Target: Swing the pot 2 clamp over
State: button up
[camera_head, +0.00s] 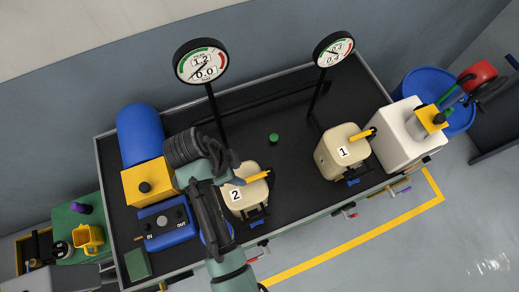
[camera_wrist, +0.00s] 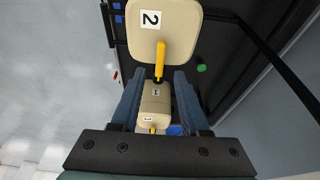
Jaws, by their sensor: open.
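Pot 2 (camera_head: 247,198) is a cream pot with a "2" label, standing on the black bench top just right of my arm. Its yellow clamp handle (camera_head: 259,175) sticks out to the right over the pot's top. In the wrist view pot 2 (camera_wrist: 165,30) fills the upper middle, and its yellow handle (camera_wrist: 161,48) points down toward the gap between my fingers. My gripper (camera_wrist: 158,92) is open, with one finger on each side of that line and nothing visibly pinched. In the head view my arm hides the fingertips and pot 2's left side.
Pot 1 (camera_head: 340,153) stands to the right with its own yellow handle (camera_head: 369,133). Two gauges (camera_head: 201,62) (camera_head: 333,50) rise on posts behind. A blue IN/OUT box (camera_head: 165,224) and yellow box (camera_head: 147,183) stand left. Bare bench lies around the green knob (camera_head: 273,138).

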aim_at(249, 179)
jog(key=b+x, duration=0.8)
jog(key=shift+d+f, duration=0.1)
jog(key=shift+f, duration=0.2)
jog(key=shift+w+r, duration=0.1)
jog(key=shift+r, duration=0.15)
jog(key=shift+f, duration=0.1)
jog(key=shift+d+f, duration=0.1)
jog(key=shift+f, duration=0.1)
grip_shut()
